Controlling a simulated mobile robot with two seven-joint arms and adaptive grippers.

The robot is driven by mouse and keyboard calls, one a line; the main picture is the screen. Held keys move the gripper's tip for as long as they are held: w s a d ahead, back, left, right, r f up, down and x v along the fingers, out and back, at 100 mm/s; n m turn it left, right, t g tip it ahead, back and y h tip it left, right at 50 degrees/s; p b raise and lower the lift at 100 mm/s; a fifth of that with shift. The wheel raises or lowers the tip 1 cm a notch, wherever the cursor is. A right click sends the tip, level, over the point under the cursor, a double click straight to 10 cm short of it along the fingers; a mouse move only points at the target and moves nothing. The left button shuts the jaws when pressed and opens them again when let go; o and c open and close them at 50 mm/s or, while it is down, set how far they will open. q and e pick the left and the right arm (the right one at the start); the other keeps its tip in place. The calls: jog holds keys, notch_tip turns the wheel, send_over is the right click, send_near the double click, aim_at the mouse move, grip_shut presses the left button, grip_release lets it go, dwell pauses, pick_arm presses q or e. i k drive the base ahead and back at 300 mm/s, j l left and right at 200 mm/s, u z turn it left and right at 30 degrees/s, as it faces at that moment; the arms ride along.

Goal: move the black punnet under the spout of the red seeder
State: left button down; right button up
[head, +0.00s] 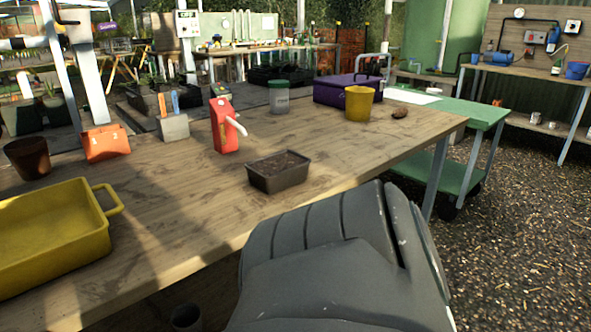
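The black punnet (279,182) stands upright on the wooden table, right of the middle, and looks filled with dark soil. The red seeder (222,131) stands behind it and to its left. The seeder's white spout (237,125) points right and toward me. The punnet is in front of and to the right of the spout, apart from it and not under it. A large grey link of my arm fills the bottom right of the head view. Neither gripper's fingers show.
On the wooden table (165,200) are a yellow tray (52,262), brown pot (27,158), orange holder (105,143), grey block (174,128), lidded jar (279,98), purple box (335,91) and yellow pot (359,104). The tabletop between tray and punnet is clear. A green cart (470,112) adjoins at right.

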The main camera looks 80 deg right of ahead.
aim_at(277, 171)
jog(key=z, duration=2.35)
jog(key=i+u, duration=0.2)
jog(key=u, duration=0.2)
